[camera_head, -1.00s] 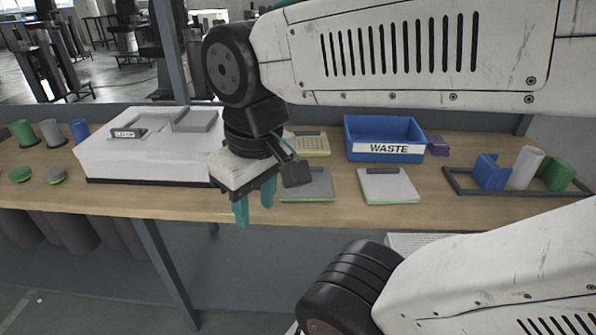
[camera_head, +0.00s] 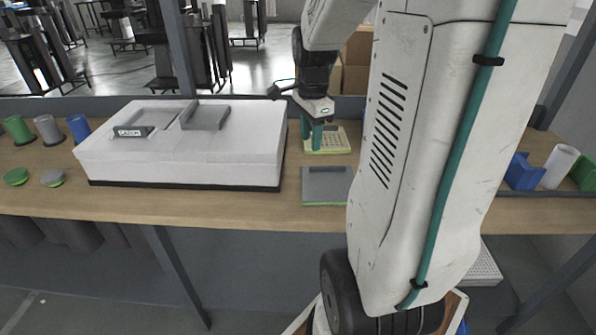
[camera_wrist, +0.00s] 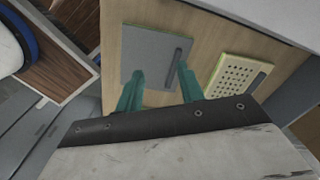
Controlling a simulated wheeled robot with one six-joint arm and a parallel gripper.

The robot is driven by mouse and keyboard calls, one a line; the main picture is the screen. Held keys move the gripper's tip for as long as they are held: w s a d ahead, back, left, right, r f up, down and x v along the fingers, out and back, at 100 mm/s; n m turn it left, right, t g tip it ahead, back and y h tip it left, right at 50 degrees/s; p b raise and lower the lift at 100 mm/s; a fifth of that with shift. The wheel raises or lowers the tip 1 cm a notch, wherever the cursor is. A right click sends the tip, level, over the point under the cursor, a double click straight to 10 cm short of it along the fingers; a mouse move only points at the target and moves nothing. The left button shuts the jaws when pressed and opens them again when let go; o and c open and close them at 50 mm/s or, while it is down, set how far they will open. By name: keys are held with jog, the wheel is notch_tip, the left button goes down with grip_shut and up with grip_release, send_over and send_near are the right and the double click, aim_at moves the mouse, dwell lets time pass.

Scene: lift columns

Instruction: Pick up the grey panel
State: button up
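The grey panel (camera_head: 326,188) lies flat on the workbench, with a darker strip along its far edge and a green lower edge. In the wrist view the grey panel (camera_wrist: 150,50) shows beyond my fingertips, its dark strip nearer the right finger. My gripper (camera_head: 311,140) has teal fingers pointing down, above the bench on the far side of the grey panel, beside a perforated panel. In the wrist view my gripper (camera_wrist: 161,72) is open, with nothing between its fingers. I cannot tell the exact height of the fingertips above the bench.
A yellowish perforated panel (camera_head: 328,141) lies behind the grey panel. A white box marked LASER (camera_head: 230,150) stands to the left. My arm hides the bench to the right. A blue piece (camera_head: 522,172) and other parts stand at the far right.

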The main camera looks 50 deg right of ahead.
aim_at(328, 167)
jog(key=d+f+m, duration=0.1)
jog(key=d, duration=0.1)
jog(key=d+f+m, duration=0.1)
jog(key=d+m, duration=0.1)
jog(key=d+f+m, duration=0.1)
jog(key=d, duration=0.1)
jog(key=shift+s+d+f+m, duration=0.3)
jog(key=shift+d, duration=0.05)
jog(key=shift+d+f, duration=0.25)
jog(key=shift+f, duration=0.05)
notch_tip(328, 167, down, 8)
jog(key=shift+a+r, duration=0.1)
jog(key=shift+r, duration=0.1)
grip_shut()
